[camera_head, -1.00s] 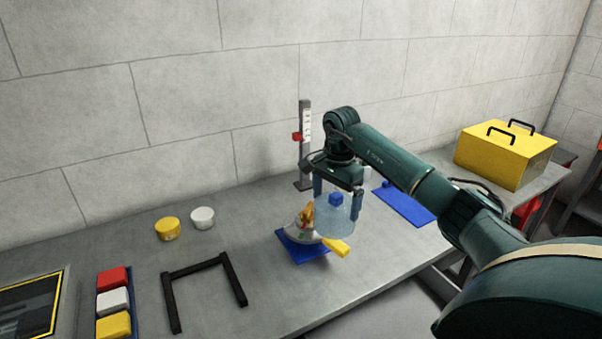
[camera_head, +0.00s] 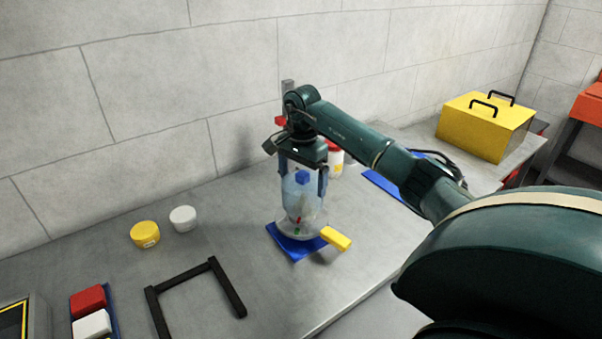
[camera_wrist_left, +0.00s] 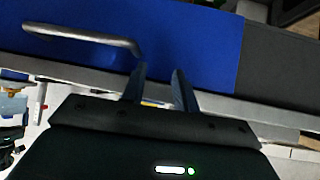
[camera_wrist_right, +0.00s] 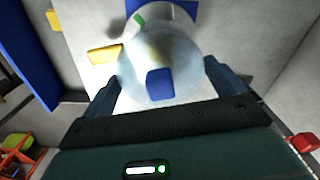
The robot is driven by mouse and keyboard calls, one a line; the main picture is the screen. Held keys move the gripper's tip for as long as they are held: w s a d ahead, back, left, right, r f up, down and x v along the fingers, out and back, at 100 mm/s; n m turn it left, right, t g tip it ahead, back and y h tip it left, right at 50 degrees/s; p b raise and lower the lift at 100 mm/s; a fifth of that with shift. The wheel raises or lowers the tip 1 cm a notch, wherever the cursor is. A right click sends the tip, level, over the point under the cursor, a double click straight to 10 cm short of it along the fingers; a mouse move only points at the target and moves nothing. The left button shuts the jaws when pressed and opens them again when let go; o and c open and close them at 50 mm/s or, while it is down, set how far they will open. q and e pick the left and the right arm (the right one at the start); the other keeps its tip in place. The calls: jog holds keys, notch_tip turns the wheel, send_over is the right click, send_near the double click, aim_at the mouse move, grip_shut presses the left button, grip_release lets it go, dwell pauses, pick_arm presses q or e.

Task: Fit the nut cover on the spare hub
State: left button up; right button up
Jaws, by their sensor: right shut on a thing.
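The nut cover (camera_head: 303,201) is a clear bluish dome-like shell with a blue knob on top. My right gripper (camera_head: 303,183) is shut on the nut cover, one finger on each side of it. The spare hub (camera_head: 297,232) is pale, with red and green marks, and sits on a blue mat. The cover is upright over the hub and overlaps it; I cannot tell whether it is seated. In the right wrist view the cover (camera_wrist_right: 158,62) is between the fingers, the hub partly hidden beneath. My left gripper (camera_wrist_left: 160,88) is open and empty, away from the bench top.
A yellow block (camera_head: 336,238) sticks out beside the hub. A black frame (camera_head: 228,288) and yellow and white round caps (camera_head: 183,218) lie to the left. A gauge stand (camera_head: 287,90) and a white jar (camera_head: 335,163) stand behind. A blue panel with a handle (camera_wrist_left: 85,37) is near my left gripper.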

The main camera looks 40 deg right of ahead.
aim_at(302, 187)
notch_tip(302, 187, down, 3)
jog(key=shift+f+b, duration=0.1)
jog(key=shift+b, duration=0.8)
jog(key=shift+f, duration=0.25)
pick_arm(q)
jog(key=shift+w+d+f+t, duration=0.1)
jog(key=shift+w+d+t, duration=0.2)
jog(key=shift+d, duration=0.1)
jog(key=shift+w+r, duration=0.1)
jog(key=shift+r, duration=0.1)
pick_arm(e)
jog(key=shift+r, duration=0.1)
pick_arm(q)
jog(key=shift+f+b, duration=0.4)
jog(key=shift+f, duration=0.05)
pick_arm(e)
jog(key=shift+f, duration=0.6)
jog(key=o, duration=0.6)
jog(key=shift+a, duration=0.1)
